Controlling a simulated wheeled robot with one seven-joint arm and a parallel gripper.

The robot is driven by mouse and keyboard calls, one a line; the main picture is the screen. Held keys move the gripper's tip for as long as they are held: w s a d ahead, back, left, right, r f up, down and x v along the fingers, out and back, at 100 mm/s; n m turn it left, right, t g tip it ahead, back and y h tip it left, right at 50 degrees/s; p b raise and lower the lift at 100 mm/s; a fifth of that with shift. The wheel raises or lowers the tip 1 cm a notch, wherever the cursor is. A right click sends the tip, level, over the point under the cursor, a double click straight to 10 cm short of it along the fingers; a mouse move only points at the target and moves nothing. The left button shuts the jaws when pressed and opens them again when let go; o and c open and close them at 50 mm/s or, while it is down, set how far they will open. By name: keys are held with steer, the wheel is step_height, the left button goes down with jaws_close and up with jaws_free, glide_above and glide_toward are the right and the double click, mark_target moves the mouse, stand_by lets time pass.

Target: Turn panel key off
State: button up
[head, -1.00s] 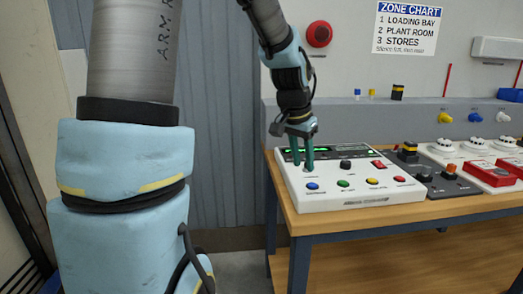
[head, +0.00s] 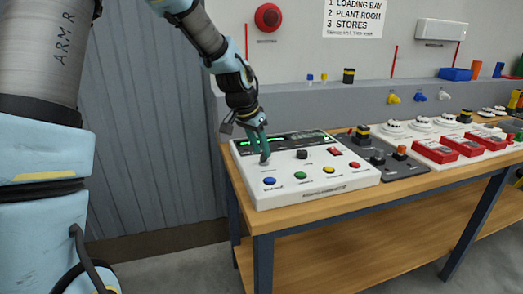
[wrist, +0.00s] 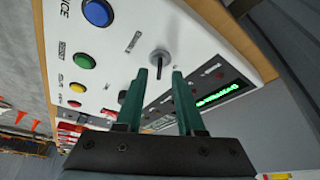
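The white alarm panel (head: 285,190) lies at the left end of the wooden bench. It has a lit green display (head: 275,143) and blue, green, yellow and red buttons along its front. My gripper (wrist: 159,74) has two dark green fingers, spread apart, with the key just ahead of and between the tips, no contact visible. In the head view my gripper (head: 264,158) points down at the panel's left side and hides the key.
A dark control box (head: 378,160) with knobs sits right of the panel. Further right are white round detectors (head: 392,126) and red call points (head: 435,150). A red bell (head: 268,17) and zone chart (head: 353,17) are on the wall. Floor left of the bench is clear.

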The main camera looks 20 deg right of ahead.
mark_target(264, 159)
steer(key=shift+x, duration=1.1)
jaws_close()
